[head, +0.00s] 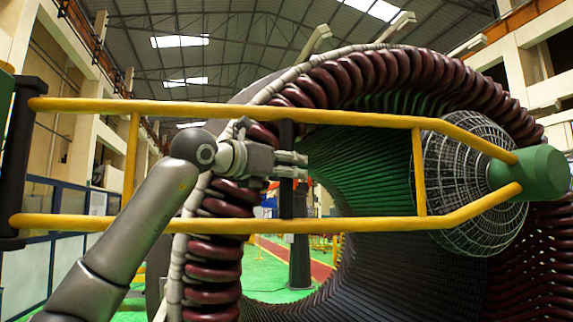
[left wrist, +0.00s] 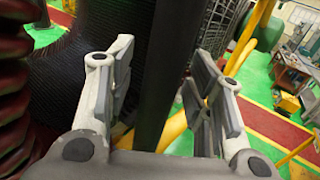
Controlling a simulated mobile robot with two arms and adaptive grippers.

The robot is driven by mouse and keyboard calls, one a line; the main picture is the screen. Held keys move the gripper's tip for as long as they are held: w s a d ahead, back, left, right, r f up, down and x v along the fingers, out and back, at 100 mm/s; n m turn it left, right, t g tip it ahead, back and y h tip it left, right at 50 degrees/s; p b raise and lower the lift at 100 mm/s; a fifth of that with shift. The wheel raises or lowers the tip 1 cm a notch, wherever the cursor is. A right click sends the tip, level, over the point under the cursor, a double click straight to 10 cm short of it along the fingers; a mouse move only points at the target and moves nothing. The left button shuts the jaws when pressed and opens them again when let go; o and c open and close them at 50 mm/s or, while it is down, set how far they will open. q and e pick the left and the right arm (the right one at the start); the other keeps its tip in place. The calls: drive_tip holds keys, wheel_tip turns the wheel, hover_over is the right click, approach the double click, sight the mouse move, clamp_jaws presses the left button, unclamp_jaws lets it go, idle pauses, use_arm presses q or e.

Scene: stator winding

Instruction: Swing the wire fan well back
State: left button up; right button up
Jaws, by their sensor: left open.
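The wire fan (head: 455,185) is a round wire cage with a green motor housing (head: 535,173), at the right of the head view. It hangs at the end of a yellow tubular frame (head: 330,112), in front of the large stator. A dark upright bar (head: 286,207) joins the frame's two long rails. My left gripper (head: 291,165) is open at this bar. In the left wrist view the dark bar (left wrist: 157,70) stands between the spread fingers, with a visible gap on each side. Part of the fan cage (left wrist: 222,25) shows behind. My right gripper is not in view.
The stator (head: 340,85), with dark red coils around its rim, stands close behind the frame. The frame's left end meets a dark upright post (head: 20,155). Blue panels (head: 60,200) stand at the left. Open green floor (head: 285,265) shows beyond.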

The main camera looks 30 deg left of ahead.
use_arm(q)
clamp_jaws()
idle(0.3)
